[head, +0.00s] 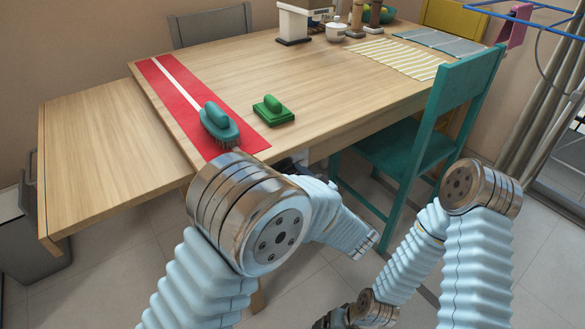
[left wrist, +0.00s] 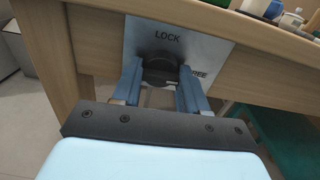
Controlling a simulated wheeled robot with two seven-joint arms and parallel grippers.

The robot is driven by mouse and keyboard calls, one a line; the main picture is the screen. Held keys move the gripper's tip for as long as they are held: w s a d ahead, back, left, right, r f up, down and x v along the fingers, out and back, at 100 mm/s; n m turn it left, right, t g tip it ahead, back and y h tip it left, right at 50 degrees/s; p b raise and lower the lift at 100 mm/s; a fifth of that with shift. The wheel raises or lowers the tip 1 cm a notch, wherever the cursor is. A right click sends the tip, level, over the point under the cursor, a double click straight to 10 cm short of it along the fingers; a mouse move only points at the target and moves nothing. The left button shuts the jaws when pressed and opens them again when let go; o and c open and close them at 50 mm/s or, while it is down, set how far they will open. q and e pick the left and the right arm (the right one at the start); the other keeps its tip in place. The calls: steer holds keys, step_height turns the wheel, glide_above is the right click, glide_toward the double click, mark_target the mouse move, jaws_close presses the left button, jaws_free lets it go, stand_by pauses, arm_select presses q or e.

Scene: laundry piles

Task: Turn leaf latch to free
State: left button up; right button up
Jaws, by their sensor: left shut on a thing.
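The latch is a dark round knob (left wrist: 160,68) on a pale metal plate (left wrist: 140,38) on the table's side, below the top. The plate reads LOCK above the knob and FREE to its right, partly hidden by a finger. My left gripper (left wrist: 160,85) is shut on the knob, one blue finger on each side. Which word the knob points at I cannot tell. In the head view my left arm reaches the table's near edge, and its wrist hides most of the latch. The table leaf (head: 110,150) stands level at the left. My right gripper is not visible.
A teal chair (head: 440,110) stands close at the right. A grey bin (head: 30,240) stands under the leaf. My right arm is folded over the floor.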

arm_select(q)
steer(key=shift+f+m, duration=0.1)
steer(key=shift+m, duration=0.3)
steer(key=o, duration=1.1)
steer(key=shift+c, duration=0.2)
steer(key=shift+s+d, duration=0.1)
steer(key=v, duration=1.3)
steer(key=shift+s+d+b, duration=0.2)
steer(key=shift+s+b, duration=0.1)
steer(key=shift+b, duration=0.15)
